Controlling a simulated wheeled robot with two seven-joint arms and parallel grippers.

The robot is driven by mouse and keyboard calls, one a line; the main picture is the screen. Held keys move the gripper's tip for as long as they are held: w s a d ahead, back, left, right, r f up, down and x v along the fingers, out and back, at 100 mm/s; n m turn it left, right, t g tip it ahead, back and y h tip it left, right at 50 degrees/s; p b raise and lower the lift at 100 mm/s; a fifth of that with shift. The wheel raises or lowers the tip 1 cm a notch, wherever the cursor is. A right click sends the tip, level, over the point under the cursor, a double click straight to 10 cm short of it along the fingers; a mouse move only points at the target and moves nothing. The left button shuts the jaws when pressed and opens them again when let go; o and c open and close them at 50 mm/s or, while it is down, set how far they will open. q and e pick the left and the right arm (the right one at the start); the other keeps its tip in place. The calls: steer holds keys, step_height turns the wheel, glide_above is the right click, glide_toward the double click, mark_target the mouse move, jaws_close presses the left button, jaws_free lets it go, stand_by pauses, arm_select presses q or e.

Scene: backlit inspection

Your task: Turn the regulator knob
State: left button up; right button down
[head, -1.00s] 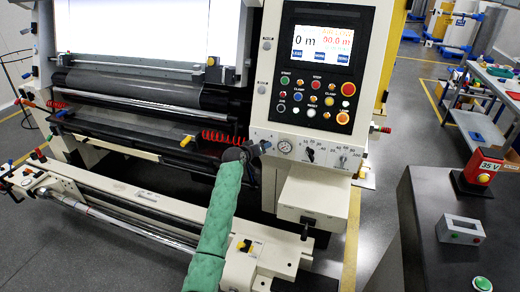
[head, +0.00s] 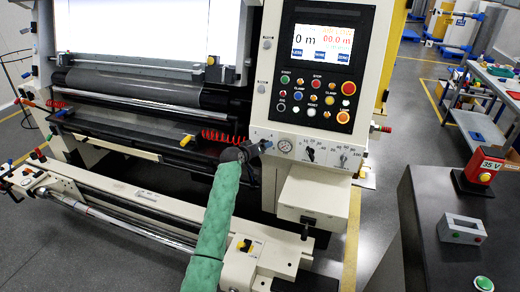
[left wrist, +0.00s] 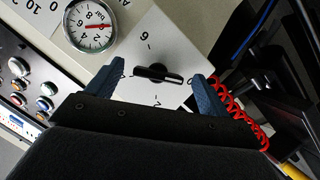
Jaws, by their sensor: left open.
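The regulator knob (left wrist: 158,74) is a black bar-shaped handle on a pale plate with printed numbers, seen in the left wrist view. My left gripper (left wrist: 160,72) has two blue fingers, spread open, one to each side of the knob with gaps between. I cannot tell whether the tips reach past the handle. In the head view, my left gripper (head: 262,146) is at the left end of the machine's lower panel and hides the knob there. My right gripper is not in view.
A round pressure gauge (left wrist: 90,25) sits beside the knob; it also shows in the head view (head: 284,147). Two more dials, including a black one (head: 309,154), are to its right. Red coiled hoses (left wrist: 238,115) hang close to one finger. A dark cabinet (head: 430,195) stands at right.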

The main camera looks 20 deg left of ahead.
arm_select(q)
steer(key=b+v, duration=0.2)
steer(key=v, duration=0.4)
steer(key=shift+s, duration=0.35)
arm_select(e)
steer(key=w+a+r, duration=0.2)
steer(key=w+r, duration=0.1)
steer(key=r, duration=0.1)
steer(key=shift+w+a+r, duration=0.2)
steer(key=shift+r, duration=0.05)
